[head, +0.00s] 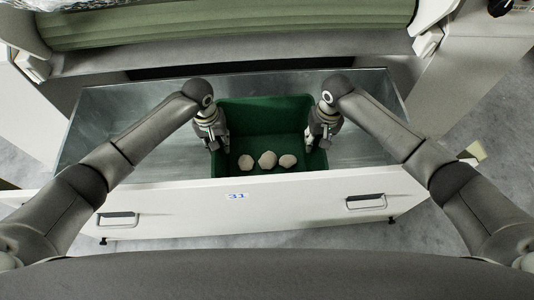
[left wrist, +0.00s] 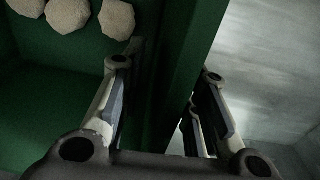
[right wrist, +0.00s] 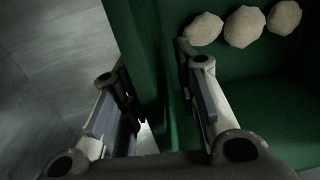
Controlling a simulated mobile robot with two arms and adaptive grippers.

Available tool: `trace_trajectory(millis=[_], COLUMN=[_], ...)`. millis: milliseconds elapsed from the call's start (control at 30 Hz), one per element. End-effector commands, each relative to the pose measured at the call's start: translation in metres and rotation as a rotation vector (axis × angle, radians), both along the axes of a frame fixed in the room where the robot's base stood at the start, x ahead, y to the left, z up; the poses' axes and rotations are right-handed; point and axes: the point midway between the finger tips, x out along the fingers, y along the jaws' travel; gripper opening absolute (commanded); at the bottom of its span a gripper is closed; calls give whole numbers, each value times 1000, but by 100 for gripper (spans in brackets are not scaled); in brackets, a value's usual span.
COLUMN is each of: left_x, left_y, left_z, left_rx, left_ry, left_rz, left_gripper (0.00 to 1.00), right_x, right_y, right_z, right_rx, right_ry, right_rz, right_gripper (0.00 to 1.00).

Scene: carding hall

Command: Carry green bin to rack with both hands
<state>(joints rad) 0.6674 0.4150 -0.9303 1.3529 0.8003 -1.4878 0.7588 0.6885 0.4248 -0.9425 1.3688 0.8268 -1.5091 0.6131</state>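The green bin (head: 265,115) sits inside a metal drawer, with three pale round lumps (head: 267,160) on its floor near the front. My left gripper (head: 217,142) is at the bin's left wall. In the left wrist view its fingers (left wrist: 165,90) stand apart, one on each side of the green wall (left wrist: 178,70), with a gap showing. My right gripper (head: 322,142) is at the right wall. In the right wrist view its fingers (right wrist: 158,85) also stand apart on either side of the wall (right wrist: 148,50). Both are open. I cannot make out a rack.
The drawer (head: 130,110) has bare metal floor left and right of the bin. Its white front (head: 290,205) has two handles and the label 31. A machine with a large green roll (head: 230,25) stands behind, close above the drawer's back. Grey floor shows at right.

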Motion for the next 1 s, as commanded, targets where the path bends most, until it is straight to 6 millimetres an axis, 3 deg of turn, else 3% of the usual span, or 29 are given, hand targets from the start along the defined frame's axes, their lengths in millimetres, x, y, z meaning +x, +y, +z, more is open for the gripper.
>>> trace_trajectory(millis=[167, 433, 667, 1000], left_x=[0, 0, 0, 0], left_y=[0, -1, -1, 0], left_z=[-10, -11, -11, -11], left_rx=[1, 0, 0, 1], left_ry=[0, 0, 0, 0], left_rz=[-1, -1, -1, 0], left_gripper=[29, 29, 2, 0], right_x=[0, 0, 0, 0], right_y=[0, 0, 0, 0], right_z=[-10, -11, -11, -11], right_rx=[-1, -1, 0, -1], right_ry=[0, -1, -1, -1], right_rz=[0, 0, 0, -1], right_gripper=[29, 29, 2, 0])
